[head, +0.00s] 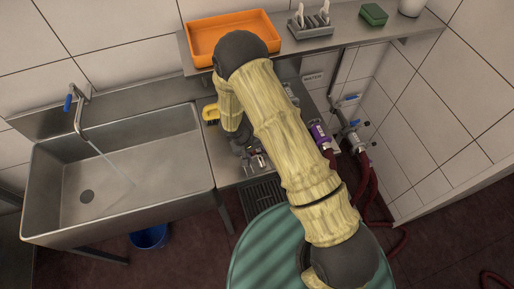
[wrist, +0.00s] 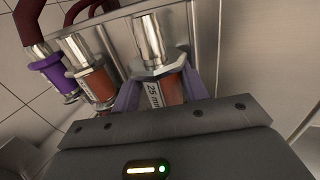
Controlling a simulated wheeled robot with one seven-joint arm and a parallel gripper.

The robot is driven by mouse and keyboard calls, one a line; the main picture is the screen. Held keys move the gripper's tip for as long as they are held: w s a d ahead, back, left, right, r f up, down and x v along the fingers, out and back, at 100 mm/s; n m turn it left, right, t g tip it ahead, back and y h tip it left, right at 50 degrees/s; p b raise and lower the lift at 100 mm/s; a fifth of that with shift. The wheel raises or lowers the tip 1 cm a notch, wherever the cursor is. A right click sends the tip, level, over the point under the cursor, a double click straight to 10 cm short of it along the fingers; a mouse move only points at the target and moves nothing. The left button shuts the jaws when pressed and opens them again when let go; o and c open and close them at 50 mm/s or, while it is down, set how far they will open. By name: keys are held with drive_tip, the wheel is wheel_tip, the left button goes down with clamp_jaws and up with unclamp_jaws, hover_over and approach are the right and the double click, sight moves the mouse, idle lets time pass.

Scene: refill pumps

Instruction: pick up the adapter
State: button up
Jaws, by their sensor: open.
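In the wrist view, a metal adapter with an orange-brown body (wrist: 172,90) and a white "25 mm" label stands upright or nearly so at a metal rack. My gripper (wrist: 160,95) has its two purple-grey fingers on either side of this body, open. I cannot tell whether either finger touches it. A similar orange-brown and metal piece (wrist: 98,82) is just left of it, and a purple-collared fitting (wrist: 50,72) is further left. In the head view, my gripper (head: 256,160) is low at the counter right of the sink; my arm hides much of the counter.
A sink (head: 120,170) with a running tap (head: 76,108) is at left. A shelf above holds an orange tray (head: 205,40), a grey rack (head: 310,27) and a green sponge (head: 374,14). A yellow brush (head: 210,113) lies left of my gripper. Dark red hoses (head: 365,180) hang right.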

sight(257, 150)
drive_tip(key=c, duration=0.8)
wheel_tip(257, 150, up, 10)
drive_tip(key=b, duration=0.2)
drive_tip(key=shift+b, duration=0.3)
drive_tip(key=shift+w, duration=0.1)
